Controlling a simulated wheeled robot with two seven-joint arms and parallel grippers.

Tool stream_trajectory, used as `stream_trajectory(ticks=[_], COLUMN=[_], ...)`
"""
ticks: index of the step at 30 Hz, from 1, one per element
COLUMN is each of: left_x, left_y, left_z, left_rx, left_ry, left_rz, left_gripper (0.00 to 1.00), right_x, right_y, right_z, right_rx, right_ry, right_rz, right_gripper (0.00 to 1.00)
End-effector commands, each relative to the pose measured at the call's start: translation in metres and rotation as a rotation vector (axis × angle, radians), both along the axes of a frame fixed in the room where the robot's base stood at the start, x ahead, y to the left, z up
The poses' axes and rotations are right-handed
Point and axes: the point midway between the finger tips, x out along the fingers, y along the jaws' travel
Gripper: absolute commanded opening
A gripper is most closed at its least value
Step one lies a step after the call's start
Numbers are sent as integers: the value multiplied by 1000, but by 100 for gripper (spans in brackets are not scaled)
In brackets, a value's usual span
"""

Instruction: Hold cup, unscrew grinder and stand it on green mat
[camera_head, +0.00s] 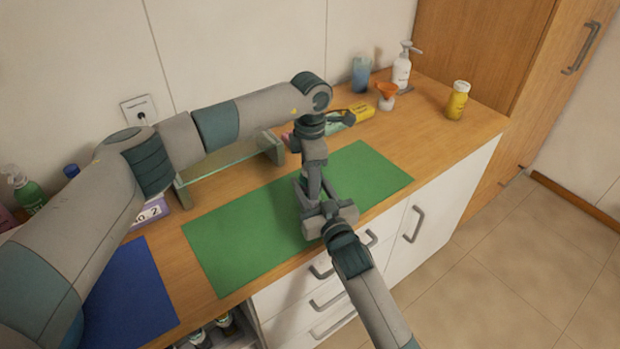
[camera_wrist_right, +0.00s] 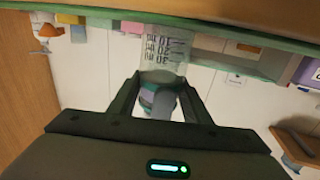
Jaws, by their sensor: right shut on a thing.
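The green mat (camera_head: 235,245) lies on the wooden counter. My right gripper (camera_head: 308,190) reaches in over it from the front. In the right wrist view, its fingers (camera_wrist_right: 161,82) are shut on the clear cup (camera_wrist_right: 166,48) with black measure marks, near one end of it. A grey, teal and purple shape (camera_wrist_right: 150,98) sits at that end between the fingers; I cannot tell how much is grinder and how much is my left gripper. My left gripper (camera_head: 314,175) points straight down from above at the same spot. Its jaws and the grinder are mostly hidden in the head view.
A glass-topped stand (camera_head: 230,158) is behind the mat. A yellow box (camera_head: 361,114), orange funnel (camera_head: 387,90), blue cup (camera_head: 361,73), white pump bottle (camera_head: 402,68) and yellow jar (camera_head: 457,101) stand at the back right. A blue mat (camera_head: 125,300) and purple sign (camera_head: 152,213) are at left.

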Motion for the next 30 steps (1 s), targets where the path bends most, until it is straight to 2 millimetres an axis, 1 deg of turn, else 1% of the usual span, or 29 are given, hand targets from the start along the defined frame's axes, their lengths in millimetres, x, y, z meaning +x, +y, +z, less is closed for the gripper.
stream_trajectory(ticks=[5,8,12,15,23,24,26,30], left_x=[1,1,1,1,1,1,1,1], left_y=[0,0,0,1,1,1,1,1], left_z=[0,0,1,1,1,1,1,1], left_rx=[0,0,0,-1,-1,-1,-1,0], left_ry=[-1,-1,-1,-1,-1,-1,-1,-1], left_rz=[20,88,225,284,295,294,294,292], left_gripper=[18,18,18,18,18,49,63,63], right_x=[0,0,0,0,0,0,0,0], right_y=[0,0,0,0,0,0,0,0], right_z=[0,0,0,0,0,0,0,0], right_rx=[0,-1,-1,-1,-1,-1,-1,0], right_ry=[0,0,0,0,1,1,1,1], right_rz=[0,0,0,0,0,0,0,0], right_gripper=[0,0,0,0,0,0,0,0])
